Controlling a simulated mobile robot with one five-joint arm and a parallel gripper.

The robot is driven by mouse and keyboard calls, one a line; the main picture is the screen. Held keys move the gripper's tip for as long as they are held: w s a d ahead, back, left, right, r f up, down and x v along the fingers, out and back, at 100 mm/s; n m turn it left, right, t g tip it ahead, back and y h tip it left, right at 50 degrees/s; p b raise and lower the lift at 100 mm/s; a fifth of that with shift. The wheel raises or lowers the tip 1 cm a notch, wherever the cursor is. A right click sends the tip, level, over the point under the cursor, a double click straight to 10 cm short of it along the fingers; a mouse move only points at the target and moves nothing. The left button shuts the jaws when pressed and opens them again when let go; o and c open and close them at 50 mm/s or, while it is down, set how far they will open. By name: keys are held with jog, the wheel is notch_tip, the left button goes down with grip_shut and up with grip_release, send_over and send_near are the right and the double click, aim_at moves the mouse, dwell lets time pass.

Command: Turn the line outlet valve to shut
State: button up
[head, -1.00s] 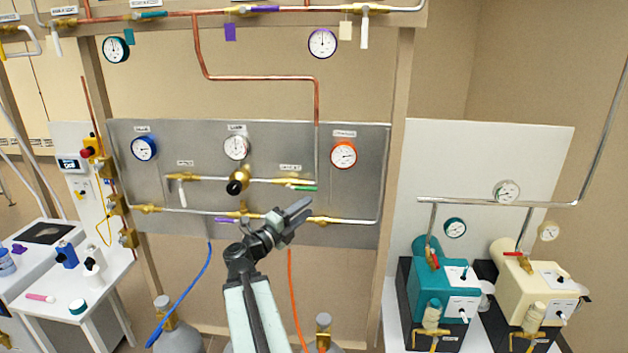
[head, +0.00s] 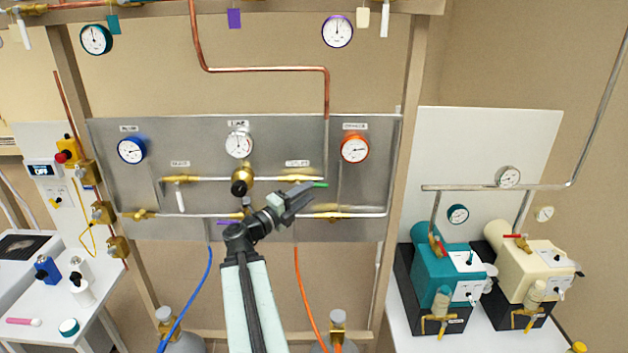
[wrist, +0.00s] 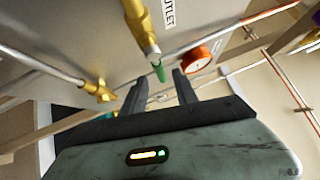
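The outlet valve is a brass body (wrist: 138,22) beside the OUTLET label in the wrist view, with a green-tipped lever (wrist: 159,71). In the head view the green lever (head: 319,185) points right, roughly along the pipe; my gripper hides much of the valve. My gripper (head: 308,192) is just in front of and slightly below the lever. In the wrist view its two fingers (wrist: 158,90) are apart and empty, with the green tip just beyond and between them. I cannot tell whether they touch it.
The grey panel (head: 110,165) is close behind my gripper. An orange gauge (head: 355,149) is up and right. An orange hose (head: 303,290) hangs below.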

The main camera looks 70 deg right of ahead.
aim_at(321, 184)
jog(key=p+x, duration=0.1)
jog(key=x, duration=0.7)
jog(key=shift+a, duration=0.1)
grip_shut()
dwell(1.2)
